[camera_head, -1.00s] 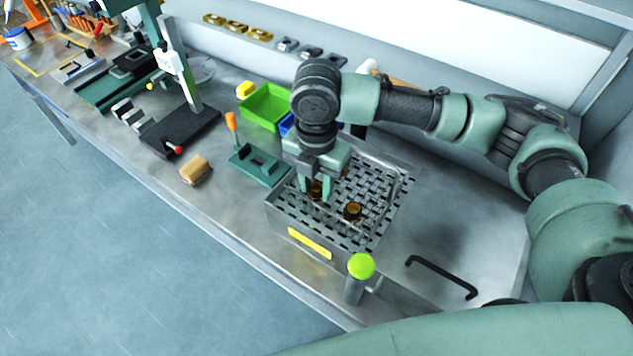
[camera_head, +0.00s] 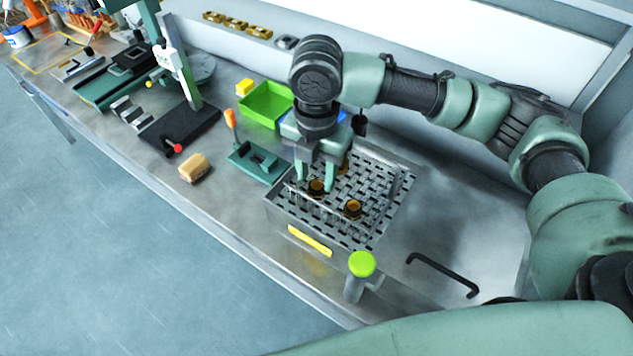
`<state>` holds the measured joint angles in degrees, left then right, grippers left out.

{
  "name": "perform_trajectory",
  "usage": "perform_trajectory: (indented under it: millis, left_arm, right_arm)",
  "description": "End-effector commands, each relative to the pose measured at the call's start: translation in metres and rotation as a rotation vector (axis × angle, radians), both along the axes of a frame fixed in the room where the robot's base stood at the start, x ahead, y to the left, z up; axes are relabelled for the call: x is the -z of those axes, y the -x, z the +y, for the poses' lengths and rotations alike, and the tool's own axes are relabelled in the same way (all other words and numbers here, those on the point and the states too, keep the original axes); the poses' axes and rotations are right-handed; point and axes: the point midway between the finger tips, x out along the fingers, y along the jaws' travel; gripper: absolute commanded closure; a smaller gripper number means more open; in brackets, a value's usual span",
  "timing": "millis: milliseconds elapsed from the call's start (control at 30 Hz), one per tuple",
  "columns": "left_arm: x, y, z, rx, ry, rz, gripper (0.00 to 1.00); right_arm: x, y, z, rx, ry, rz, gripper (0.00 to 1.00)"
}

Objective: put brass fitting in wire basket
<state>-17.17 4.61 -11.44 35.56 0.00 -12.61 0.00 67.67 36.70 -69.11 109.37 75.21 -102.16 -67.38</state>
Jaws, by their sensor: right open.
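The wire basket (camera_head: 387,228) is a mesh box with a yellow label on its front, standing on the metal bench. A brass fitting (camera_head: 317,188) lies in it under my right gripper. A second brass fitting (camera_head: 353,208) lies in the basket to the right, apart from the gripper. Part of another brass piece (camera_head: 344,165) shows behind the right finger. My right gripper (camera_head: 315,182) points down over the basket's left part with its fingers apart. I cannot tell whether the fingers touch the nearest fitting. My left gripper is not in view.
A green bin (camera_head: 265,104) and a green fixture (camera_head: 258,163) stand left of the basket. A lime-topped post (camera_head: 361,266) stands in front. A tan block (camera_head: 194,167) sits near the front edge.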

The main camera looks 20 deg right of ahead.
Motion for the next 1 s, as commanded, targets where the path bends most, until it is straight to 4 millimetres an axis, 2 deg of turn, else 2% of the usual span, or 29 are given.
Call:
perform_trajectory:
  millis: [200,433,600,1000]
  left_arm:
    - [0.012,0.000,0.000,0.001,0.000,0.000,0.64]
    - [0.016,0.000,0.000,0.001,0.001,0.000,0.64]
    - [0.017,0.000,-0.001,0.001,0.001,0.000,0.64]
    - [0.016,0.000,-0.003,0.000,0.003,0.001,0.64]
  right_arm:
    - [-0.048,-0.001,0.001,0.000,-0.001,-0.006,0.59]
    - [-0.082,-0.001,0.000,0.002,-0.001,-0.002,0.59]
    - [-0.090,0.000,0.000,0.002,0.000,0.000,0.59]
    - [-0.090,0.000,0.000,0.001,-0.001,0.001,0.59]
